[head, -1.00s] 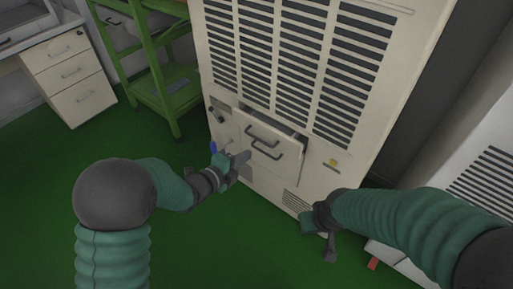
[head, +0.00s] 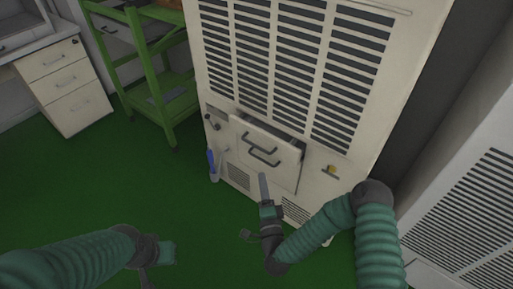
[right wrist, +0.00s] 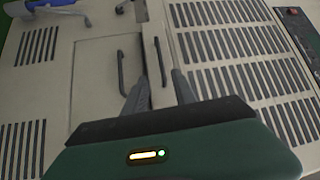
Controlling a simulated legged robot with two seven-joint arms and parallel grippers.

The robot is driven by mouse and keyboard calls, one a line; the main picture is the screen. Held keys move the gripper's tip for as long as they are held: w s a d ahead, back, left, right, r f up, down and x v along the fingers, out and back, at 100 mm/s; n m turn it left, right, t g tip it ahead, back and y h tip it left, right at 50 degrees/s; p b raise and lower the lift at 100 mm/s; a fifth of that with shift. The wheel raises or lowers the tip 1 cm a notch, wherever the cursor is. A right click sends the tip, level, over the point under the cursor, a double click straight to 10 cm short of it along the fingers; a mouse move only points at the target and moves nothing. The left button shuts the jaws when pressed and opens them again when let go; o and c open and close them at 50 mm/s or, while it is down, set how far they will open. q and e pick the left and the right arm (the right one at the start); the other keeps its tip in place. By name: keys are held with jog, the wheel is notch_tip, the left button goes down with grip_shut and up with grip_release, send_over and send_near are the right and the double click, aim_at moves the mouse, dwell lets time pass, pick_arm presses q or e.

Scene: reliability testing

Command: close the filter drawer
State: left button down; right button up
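The filter drawer (head: 275,139) is part of the pale vented cabinet and stands partly out, with a dark gap along its top edge. Two dark handles show on the front, an upper one (head: 258,140) and a lower one (head: 265,158). Both also show in the right wrist view, one (right wrist: 160,62) just beyond my fingers. My right gripper (head: 264,188) is in front of and below the drawer. Its fingers (right wrist: 159,92) are apart with nothing between them; contact with the drawer cannot be told. My left gripper (head: 157,264) is low at left, away from the cabinet; its finger opening is unclear.
A blue-handled fitting (head: 211,162) sticks out at the cabinet's lower left. A yellow-and-red knob (head: 331,169) is right of the drawer. A green shelf rack (head: 160,110) and white drawers (head: 62,85) stand at left, another vented unit (head: 470,220) at right. Green floor is clear in front.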

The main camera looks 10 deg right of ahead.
aim_at(257, 147)
jog(key=shift+w+a+r+b, duration=0.1)
jog(key=shift+w+r+b, duration=0.35)
jog(key=shift+w, duration=2.05)
jog(key=shift+w+d+r+b, duration=0.15)
jog(key=shift+w+b, duration=0.6)
jog(key=shift+w, duration=1.75)
jog(key=shift+w+a+r+b, duration=0.15)
jog(key=shift+w+r+b, duration=0.35)
jog(key=shift+w, duration=2)
jog(key=shift+f, duration=0.15)
grip_shut()
jog(key=shift+s+f, duration=0.1)
jog(key=shift+f, duration=0.05)
